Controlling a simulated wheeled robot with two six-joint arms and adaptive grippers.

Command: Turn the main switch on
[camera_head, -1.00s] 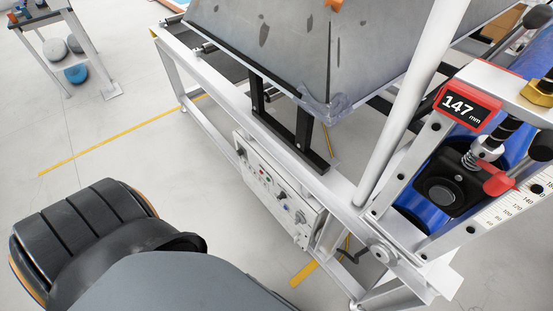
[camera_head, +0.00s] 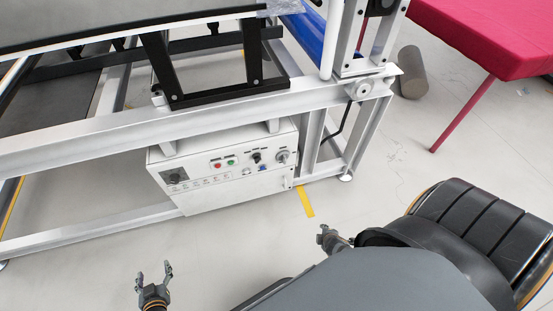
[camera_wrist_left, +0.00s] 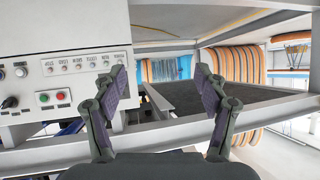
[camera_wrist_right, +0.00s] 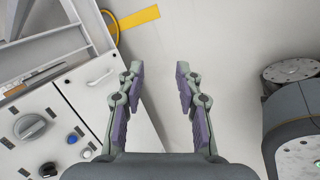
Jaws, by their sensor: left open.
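The white control box (camera_head: 225,172) hangs under the machine frame. Its front carries a large grey rotary knob (camera_head: 282,157) at the right, a black knob (camera_head: 256,157), red and green buttons (camera_head: 224,163) and a dark square fitting (camera_head: 174,176) at the left. I cannot read which one is the main switch. The grey knob also shows in the right wrist view (camera_wrist_right: 29,127), left of my right gripper (camera_wrist_right: 158,72), which is open and empty. My left gripper (camera_head: 154,272) is open and empty, in front of the box's lower left; the left wrist view shows the red and green buttons (camera_wrist_left: 52,97).
White frame beams (camera_head: 140,133) run above the box. A frame leg (camera_head: 368,135) stands at its right. A red table (camera_head: 490,40) and a grey roller (camera_head: 411,72) are at the upper right. The floor (camera_head: 235,245) before the box is clear.

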